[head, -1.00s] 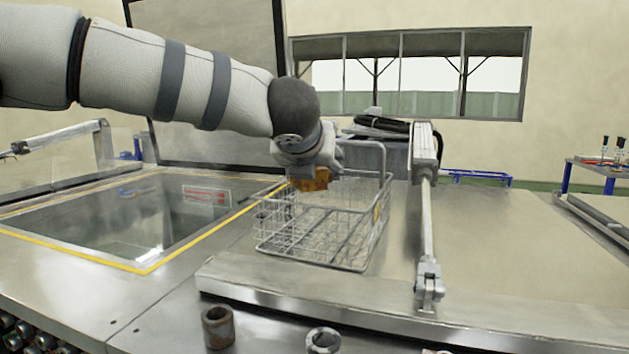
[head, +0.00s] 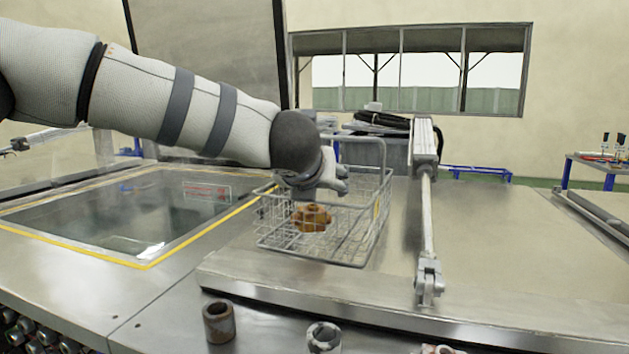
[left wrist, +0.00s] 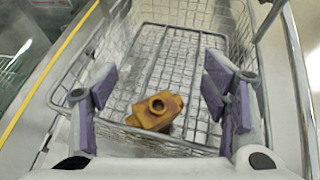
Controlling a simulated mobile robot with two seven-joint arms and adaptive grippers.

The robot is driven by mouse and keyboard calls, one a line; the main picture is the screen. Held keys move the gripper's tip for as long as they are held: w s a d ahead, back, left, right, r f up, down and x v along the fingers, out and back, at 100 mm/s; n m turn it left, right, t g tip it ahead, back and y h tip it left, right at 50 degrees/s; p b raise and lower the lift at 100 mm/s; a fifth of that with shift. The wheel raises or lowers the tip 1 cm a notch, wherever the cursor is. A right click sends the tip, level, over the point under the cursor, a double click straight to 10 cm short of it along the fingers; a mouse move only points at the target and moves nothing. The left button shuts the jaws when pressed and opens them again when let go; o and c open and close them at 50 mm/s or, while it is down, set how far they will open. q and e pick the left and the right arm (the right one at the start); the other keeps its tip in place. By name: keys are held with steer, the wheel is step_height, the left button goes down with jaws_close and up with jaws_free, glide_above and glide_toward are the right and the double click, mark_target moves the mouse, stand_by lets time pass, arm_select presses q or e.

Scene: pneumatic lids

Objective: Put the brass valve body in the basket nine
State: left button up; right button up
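The brass valve body (head: 312,217) lies inside the wire basket (head: 371,240), seen through its near wall. In the left wrist view the valve body (left wrist: 157,111) rests on or just above the mesh floor, between and beyond the fingertips. The basket (left wrist: 222,18) surrounds it there. My left gripper (left wrist: 160,90) is open, with its two purple-padded fingers spread and clear of the valve body. In the head view the left gripper (head: 335,182) is over the basket, partly hidden by its own wrist. My right gripper is not in view.
The basket stands on a closed metal lid (head: 500,250) beside a pneumatic cylinder (head: 427,230). An open, yellow-edged tank (head: 120,220) lies to the left. Rusty pipe fittings (head: 218,322) stand on the front ledge. The lid's right part is clear.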

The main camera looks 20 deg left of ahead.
arm_select(q)
steer(key=shift+r, duration=0.75)
steer(key=v, duration=1.2)
steer(key=shift+f, duration=0.15)
